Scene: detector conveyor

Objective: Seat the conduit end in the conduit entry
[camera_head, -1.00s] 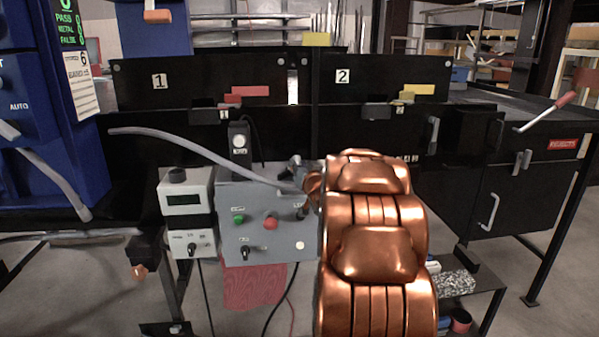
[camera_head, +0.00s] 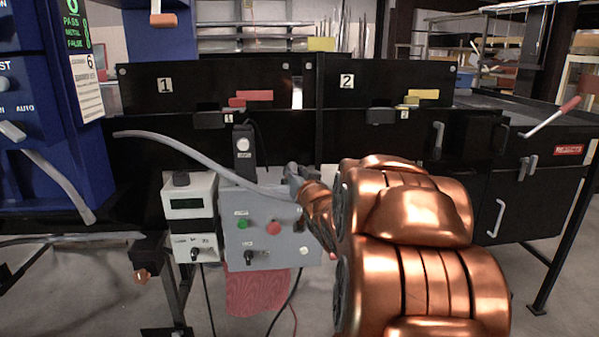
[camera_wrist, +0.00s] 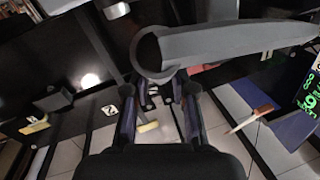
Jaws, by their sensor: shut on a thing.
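A long grey conduit (camera_head: 200,158) slants across the middle of the head view. Its left tip stands in front of the black panelling, near the blue cabinet (camera_head: 150,45). Its right part reaches my gripper (camera_head: 299,180), which is small and partly hidden by my copper arm. In the wrist view my gripper (camera_wrist: 160,98) is closed in around the conduit at a dark round collar (camera_wrist: 150,52). From there the grey conduit (camera_wrist: 235,42) runs to the right edge. I cannot make out the conduit entry for certain.
A grey control box (camera_head: 268,218) with green and red buttons and a white meter box (camera_head: 188,218) stand below the conduit. A second grey tube (camera_head: 62,182) hangs by the blue cabinet.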

